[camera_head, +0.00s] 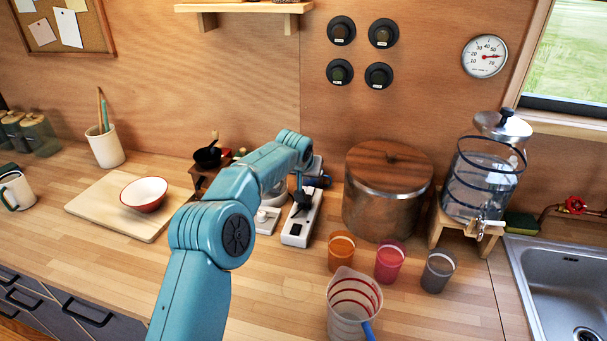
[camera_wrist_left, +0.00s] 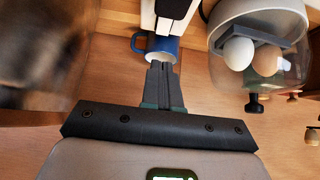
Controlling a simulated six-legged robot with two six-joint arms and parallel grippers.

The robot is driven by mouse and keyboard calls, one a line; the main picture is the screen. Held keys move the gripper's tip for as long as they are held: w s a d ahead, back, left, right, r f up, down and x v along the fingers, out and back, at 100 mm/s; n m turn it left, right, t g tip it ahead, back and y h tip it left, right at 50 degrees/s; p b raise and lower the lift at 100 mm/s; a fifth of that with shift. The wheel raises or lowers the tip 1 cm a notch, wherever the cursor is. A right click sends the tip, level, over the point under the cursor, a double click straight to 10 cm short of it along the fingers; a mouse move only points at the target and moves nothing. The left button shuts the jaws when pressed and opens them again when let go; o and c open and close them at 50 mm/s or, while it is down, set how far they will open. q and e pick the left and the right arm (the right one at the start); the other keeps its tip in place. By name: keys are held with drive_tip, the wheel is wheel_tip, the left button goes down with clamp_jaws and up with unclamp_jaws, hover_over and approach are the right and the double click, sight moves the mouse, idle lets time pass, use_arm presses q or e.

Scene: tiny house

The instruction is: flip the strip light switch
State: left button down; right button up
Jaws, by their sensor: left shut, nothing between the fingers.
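A white power strip (camera_head: 301,222) lies on the wooden counter in the head view, with a dark switch (camera_head: 297,229) near its front end. In the left wrist view the white strip (camera_wrist_left: 150,16) shows at the top, with a black part on it. My left gripper (camera_wrist_left: 162,68) is shut and empty, its fingers pointing toward the strip, with a visible gap in the picture. Its height over the counter is hard to judge. My right gripper is not in view.
A blue mug (camera_wrist_left: 155,46) sits by the fingertips in the wrist view, beside an egg cooker (camera_wrist_left: 262,75) with eggs. A wood-lidded metal pot (camera_head: 386,205) stands right of the strip. Cups and a measuring jug (camera_head: 352,308) stand in front. A board with a bowl (camera_head: 144,194) is left.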

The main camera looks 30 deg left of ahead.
use_arm(q)
drive_tip(key=s+d+r+b, duration=0.1)
drive_tip(key=s+r+b, duration=0.2)
drive_tip(key=s, duration=0.4)
drive_tip(key=shift+s+d+r, duration=0.2)
drive_tip(key=shift+d+r, duration=0.15)
drive_tip(key=shift+r, duration=0.55)
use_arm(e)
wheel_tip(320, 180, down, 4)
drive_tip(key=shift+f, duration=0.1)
use_arm(q)
drive_tip(key=shift+d, duration=0.1)
